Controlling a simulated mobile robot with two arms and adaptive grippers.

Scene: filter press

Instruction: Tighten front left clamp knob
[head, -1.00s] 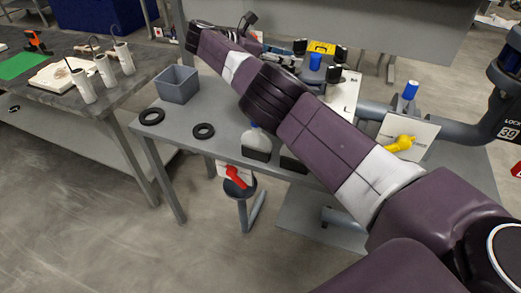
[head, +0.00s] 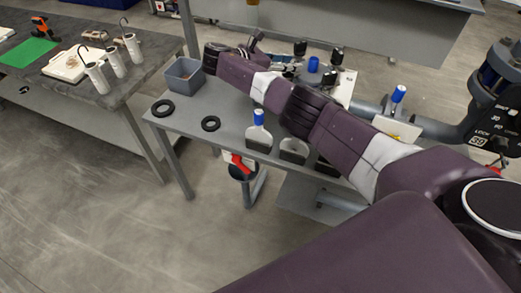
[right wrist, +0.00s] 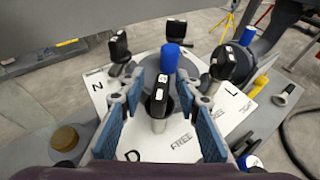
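The filter press top is a white plate (right wrist: 125,85) printed with letters and "FREE", and it also shows in the head view (head: 346,88). It carries black clamp knobs around a blue-topped centre piece (right wrist: 170,57). My right gripper (right wrist: 159,90) is open. Its blue-padded fingers stand on either side of one black knob (right wrist: 158,100), with gaps visible on both sides. Two other black knobs stand beyond, left (right wrist: 118,46) and right (right wrist: 222,62). In the head view my right forearm and hand hide much of the press's near left side. My left gripper is not in view.
The grey table holds a grey bin (head: 184,76), two black rings (head: 163,108) (head: 211,124) and a blue-capped bottle (head: 259,130). A red valve handle (head: 240,161) is below the front edge. A pipe with a blue-topped valve (head: 398,94) is at the right.

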